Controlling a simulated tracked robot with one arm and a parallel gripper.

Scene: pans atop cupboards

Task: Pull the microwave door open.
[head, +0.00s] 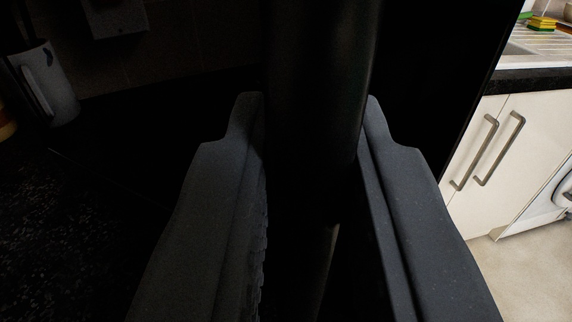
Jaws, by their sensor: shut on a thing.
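My gripper (314,105) fills the lower middle of the head view, with one dark grey finger on each side of a thick black upright bar. The bar is the microwave door handle (318,60), and the fingers are shut on it. A large flat black surface to the right of the handle looks like the microwave door (430,85). Its right edge slants down in front of the kitchen behind. The rest of the microwave is too dark to make out, so I cannot tell how far the door stands from its body.
A dark speckled worktop (70,235) lies at the left, with a white mug-like container (48,85) on it. At the right are white cupboards (525,140) with metal handles, a sink (520,48) and sponges (542,23). Pale floor shows at lower right.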

